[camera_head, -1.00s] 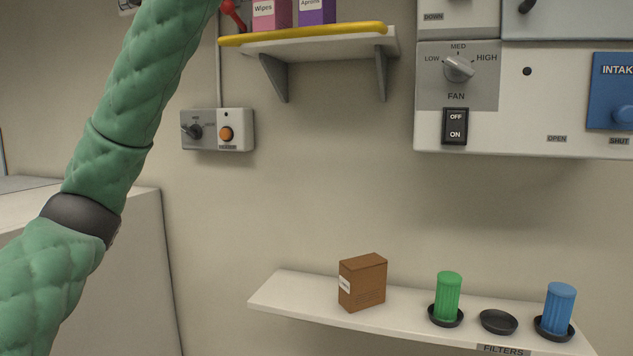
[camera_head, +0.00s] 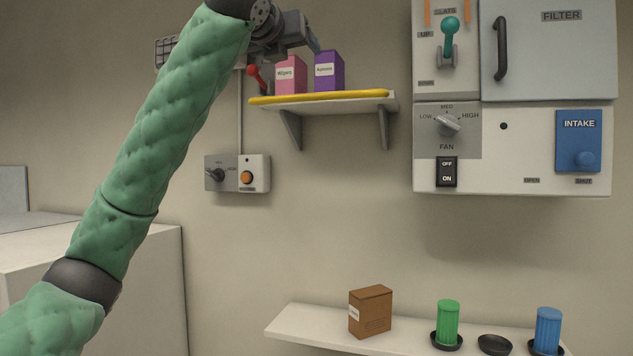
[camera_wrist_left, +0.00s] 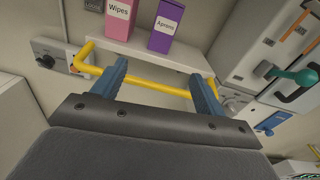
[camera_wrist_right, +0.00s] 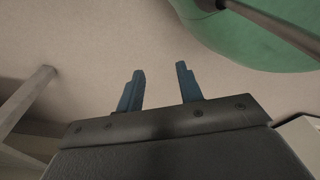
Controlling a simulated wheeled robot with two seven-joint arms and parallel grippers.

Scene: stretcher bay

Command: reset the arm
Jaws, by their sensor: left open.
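My left arm (camera_head: 170,125) in its green quilted sleeve rises from the lower left of the head view. Its gripper (camera_head: 312,44) is at the top, in front of the wall and above the small shelf. In the left wrist view the left gripper (camera_wrist_left: 160,75) is open, its two blue fingers wide apart with nothing between them. The yellow shelf rail (camera_wrist_left: 150,86) shows beyond the fingers. My right gripper (camera_wrist_right: 160,68) shows only in its own wrist view, open and empty, facing a plain beige surface.
The shelf with the yellow edge (camera_head: 320,97) holds a pink Wipes box (camera_head: 291,76) and a purple Aprons box (camera_head: 328,71). A control panel (camera_head: 520,150) is at right. The lower shelf (camera_head: 300,325) carries a brown box (camera_head: 370,312), a green filter (camera_head: 447,322) and a blue filter (camera_head: 547,330).

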